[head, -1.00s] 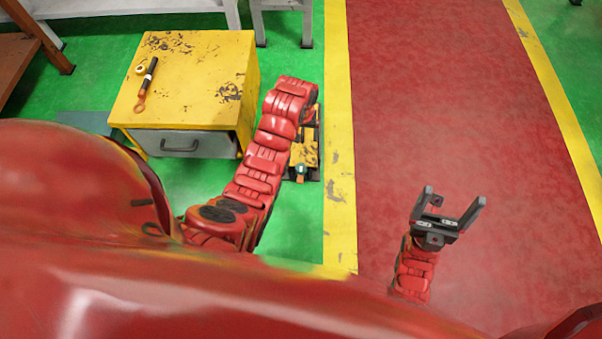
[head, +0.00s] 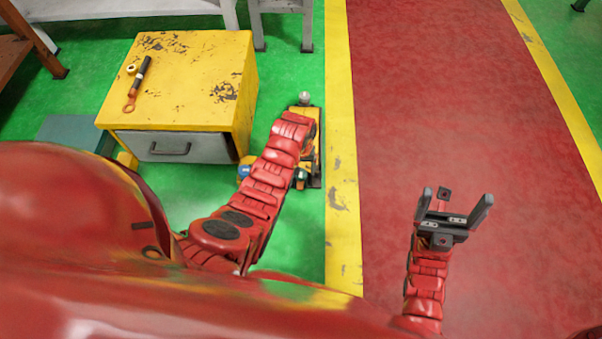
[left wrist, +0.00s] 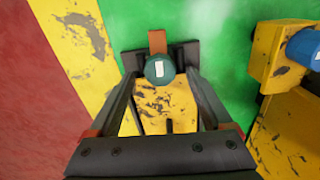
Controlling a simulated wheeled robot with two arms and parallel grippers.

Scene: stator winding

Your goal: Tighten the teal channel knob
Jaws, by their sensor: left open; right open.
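The teal channel knob (left wrist: 159,69) is round with a white mark on its top. In the left wrist view it sits at the far end of a worn yellow fixture (left wrist: 165,100). My left gripper (left wrist: 160,58) is open, with one finger on each side of the knob and small gaps visible. I cannot tell how far above the knob the fingertips are. In the head view a teal knob (head: 300,174) shows beside my left arm, whose gripper is mostly hidden beneath the arm. My right gripper (head: 452,215) is open and empty over the red floor.
A yellow cabinet (head: 190,75) with a grey drawer stands left, with an orange-ended tool (head: 137,85) on top. A blue knob (left wrist: 305,46) on a yellow part is at the right of the wrist view. A silver ball-like top (head: 305,97) stands beyond my arm.

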